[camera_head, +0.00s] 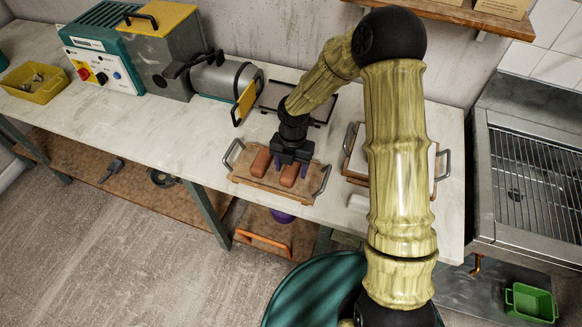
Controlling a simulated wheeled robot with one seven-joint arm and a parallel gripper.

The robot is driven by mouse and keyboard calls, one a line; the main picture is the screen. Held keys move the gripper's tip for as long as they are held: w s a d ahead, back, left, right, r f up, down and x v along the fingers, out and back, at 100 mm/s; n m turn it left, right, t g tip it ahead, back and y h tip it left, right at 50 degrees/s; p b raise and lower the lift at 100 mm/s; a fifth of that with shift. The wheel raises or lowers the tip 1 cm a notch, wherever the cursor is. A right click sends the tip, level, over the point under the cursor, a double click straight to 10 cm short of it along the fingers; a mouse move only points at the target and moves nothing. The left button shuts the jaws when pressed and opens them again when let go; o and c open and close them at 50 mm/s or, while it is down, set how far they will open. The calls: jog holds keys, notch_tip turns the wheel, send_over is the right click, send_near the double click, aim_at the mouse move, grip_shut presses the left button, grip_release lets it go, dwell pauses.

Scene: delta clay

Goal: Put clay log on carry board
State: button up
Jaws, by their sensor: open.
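The gripper hides the back end of this log. I cannot tell whether the fingers touch it.
A second handled board (356,179) lies to the right, partly hidden by my arm. A grey tray (318,111) and a clay machine (215,77) stand behind. A yellow bin (38,90) is far left. A metal sink (535,170) is right. The bench is clear left of the board.

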notch_tip(320, 180, up, 12)
jog(key=w, duration=0.1)
jog(key=shift+d+f, duration=0.15)
jog(key=shift+d, duration=0.05)
dwell(0.7)
jog(key=s+d+r+m+t, duration=0.2)
jog(key=s+d+m, duration=0.5)
jog(key=m, duration=0.9)
jog(key=s+d+r+m+t, duration=0.1)
jog(key=s+d+m, duration=0.6)
jog(key=m, duration=0.9)
jog(key=shift+d+r+t, duration=0.3)
jog(key=shift+r+t, duration=0.1)
jog(key=shift+r, duration=0.4)
